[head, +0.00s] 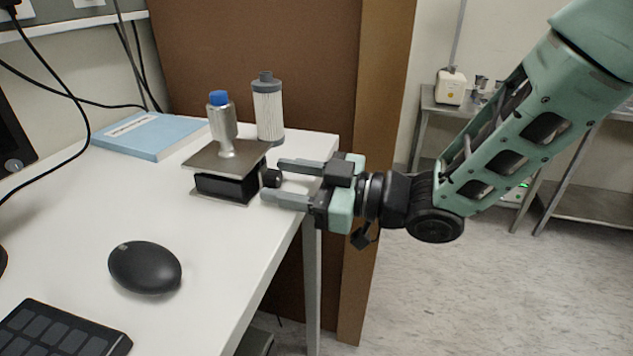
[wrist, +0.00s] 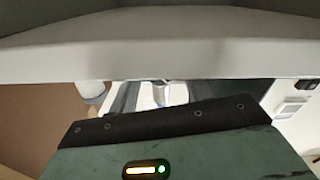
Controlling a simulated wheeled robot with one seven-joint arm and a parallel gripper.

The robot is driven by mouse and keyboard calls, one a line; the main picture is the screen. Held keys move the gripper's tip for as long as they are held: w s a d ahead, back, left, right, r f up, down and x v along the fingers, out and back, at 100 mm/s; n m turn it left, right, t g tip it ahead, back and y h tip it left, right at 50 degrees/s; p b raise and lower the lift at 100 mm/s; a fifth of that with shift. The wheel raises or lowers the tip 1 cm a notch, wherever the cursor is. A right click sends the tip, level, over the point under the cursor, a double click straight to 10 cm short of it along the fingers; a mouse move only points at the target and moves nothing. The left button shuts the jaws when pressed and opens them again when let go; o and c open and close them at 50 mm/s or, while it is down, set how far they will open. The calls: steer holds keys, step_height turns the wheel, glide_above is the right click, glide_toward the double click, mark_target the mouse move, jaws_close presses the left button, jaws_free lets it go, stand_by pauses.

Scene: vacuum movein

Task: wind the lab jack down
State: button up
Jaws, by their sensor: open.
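The lab jack (head: 208,186) stands near the table's right edge, with a flat brown-grey top plate (head: 213,158) and a dark body. The plate is a little above the base. A dark round knob (head: 272,178) sticks out from its right side. A metal bottle with a blue cap (head: 222,122) stands upright on the plate. My gripper (head: 273,181) is open, reaching in from the right, with its fingertips on either side of the knob. I cannot tell whether they touch it. In the wrist view the knob cannot be made out.
A grey-capped filter cartridge (head: 268,108) stands just behind the jack. A blue book (head: 150,134) lies to the back left. A black mouse (head: 145,267) and a keyboard (head: 62,331) are at the front. The white table (head: 214,283) is clear between mouse and jack.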

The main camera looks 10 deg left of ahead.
steer(key=s+d, duration=0.1)
steer(key=d, duration=1.6)
steer(key=shift+s+d+b, duration=0.2)
steer(key=shift+b, duration=0.15)
